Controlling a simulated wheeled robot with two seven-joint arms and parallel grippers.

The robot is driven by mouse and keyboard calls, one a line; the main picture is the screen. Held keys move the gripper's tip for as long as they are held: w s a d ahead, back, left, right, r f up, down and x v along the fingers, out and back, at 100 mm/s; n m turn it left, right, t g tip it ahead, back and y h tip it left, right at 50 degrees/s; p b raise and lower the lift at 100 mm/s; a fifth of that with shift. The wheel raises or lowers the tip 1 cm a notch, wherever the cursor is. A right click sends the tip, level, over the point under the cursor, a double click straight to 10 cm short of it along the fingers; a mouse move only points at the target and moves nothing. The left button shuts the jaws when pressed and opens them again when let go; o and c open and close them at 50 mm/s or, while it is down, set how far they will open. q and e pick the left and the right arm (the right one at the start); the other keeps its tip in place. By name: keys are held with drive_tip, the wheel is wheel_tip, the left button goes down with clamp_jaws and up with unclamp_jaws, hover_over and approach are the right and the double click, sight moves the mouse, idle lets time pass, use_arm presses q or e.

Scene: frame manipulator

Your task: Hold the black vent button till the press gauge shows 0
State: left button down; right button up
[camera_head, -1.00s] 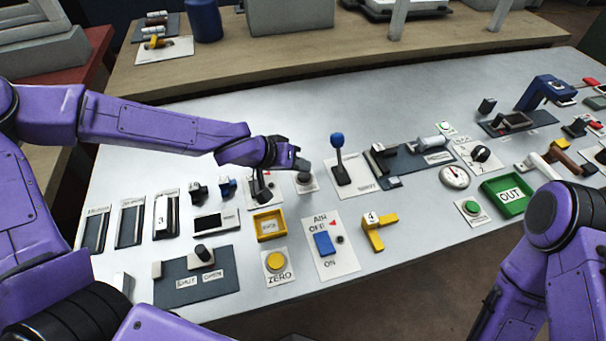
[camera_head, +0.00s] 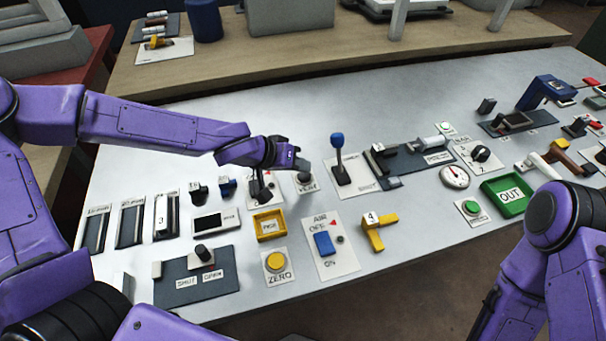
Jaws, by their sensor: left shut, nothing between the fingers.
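My left gripper (camera_head: 298,163) is shut and empty. It reaches in from the left and points down at the small vent plate (camera_head: 311,189), whose label is partly readable. The dark vent button (camera_head: 304,177) is just below the fingertips and mostly covered by them. I cannot tell whether they touch it or how far it is pressed. My right gripper is out of view.
A blue-knobbed lever (camera_head: 338,150) stands close to the right of my left gripper. A black lever (camera_head: 262,187) is just left of the vent plate. A yellow tray (camera_head: 270,225) and the AIR switch plate (camera_head: 345,262) lie in front. Bare metal table lies behind.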

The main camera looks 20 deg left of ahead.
sight(300, 176)
use_arm(q)
drive_tip(key=shift+w+f, duration=0.1)
drive_tip(key=shift+f, duration=0.3)
drive_tip(key=shift+f+b, duration=0.3)
drive_tip(key=shift+f, duration=0.2)
idle(1.3)
idle(0.6)
drive_tip(key=shift+r+p, duration=0.9)
drive_tip(key=shift+p, duration=0.2)
wheel_tip(300, 176, up, 5)
drive_tip(key=p, duration=0.5)
drive_tip(key=shift+p, duration=0.4)
